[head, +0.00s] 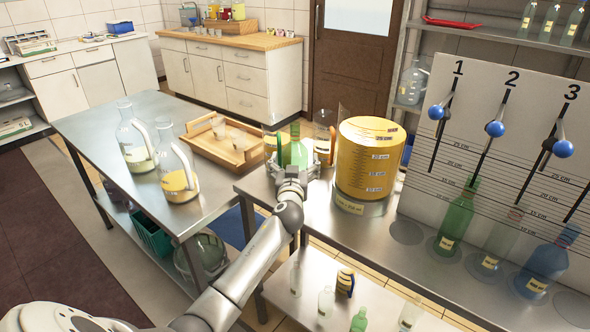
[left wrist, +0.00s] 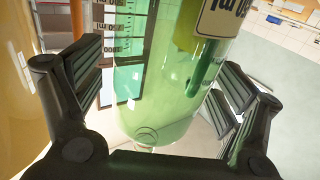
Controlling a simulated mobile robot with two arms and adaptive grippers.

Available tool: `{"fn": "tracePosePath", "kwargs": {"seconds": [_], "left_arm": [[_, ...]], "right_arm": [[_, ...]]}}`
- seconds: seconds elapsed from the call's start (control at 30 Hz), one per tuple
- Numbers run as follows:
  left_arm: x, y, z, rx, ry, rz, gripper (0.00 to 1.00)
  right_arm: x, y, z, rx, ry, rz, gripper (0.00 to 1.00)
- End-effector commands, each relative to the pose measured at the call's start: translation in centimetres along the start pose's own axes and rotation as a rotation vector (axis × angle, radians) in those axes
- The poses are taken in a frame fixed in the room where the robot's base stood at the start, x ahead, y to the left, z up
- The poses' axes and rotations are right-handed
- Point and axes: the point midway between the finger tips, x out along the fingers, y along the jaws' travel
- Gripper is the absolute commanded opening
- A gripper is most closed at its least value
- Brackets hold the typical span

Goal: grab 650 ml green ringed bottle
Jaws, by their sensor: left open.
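A green see-through bottle (head: 296,152) stands at the far left end of the right metal table. My left gripper (head: 294,164) reaches it from the front, with open jaws on both sides. In the left wrist view the green bottle (left wrist: 160,75) fills the space between the two open black fingers; a gap shows beside it. Part of its label (left wrist: 222,14) shows, but the volume cannot be read. Another green bottle (head: 455,222) stands by the numbered board, and a small one (head: 359,320) on the lower shelf. My right gripper is not in view.
A large cylinder of yellow liquid (head: 368,165) stands close right of the gripper. Clear (head: 500,238) and blue (head: 546,262) bottles stand under the board (head: 500,130). The left table holds two jugs (head: 178,172) and a wooden tray (head: 205,151).

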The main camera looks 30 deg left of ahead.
Motion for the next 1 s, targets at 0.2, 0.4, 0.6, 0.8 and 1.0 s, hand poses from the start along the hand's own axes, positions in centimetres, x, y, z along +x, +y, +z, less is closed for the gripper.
{"fn": "tracePosePath", "kwargs": {"seconds": [0.2,0.4,0.6,0.8,1.0], "left_arm": [[0.14,0.02,-0.02,0.0,0.001,0.001,0.9],[0.13,0.01,-0.01,0.0,0.001,0.001,0.71],[0.12,0.01,-0.01,0.0,0.0,0.001,0.45],[0.13,0.03,-0.18,0.0,0.003,0.001,0.29],[0.13,0.02,-0.26,-0.001,0.004,0.001,0.29]], "right_arm": [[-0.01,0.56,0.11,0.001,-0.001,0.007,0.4],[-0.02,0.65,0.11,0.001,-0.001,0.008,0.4],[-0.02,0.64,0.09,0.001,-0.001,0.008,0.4],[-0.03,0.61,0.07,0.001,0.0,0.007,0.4],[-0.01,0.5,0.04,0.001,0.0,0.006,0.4]]}}
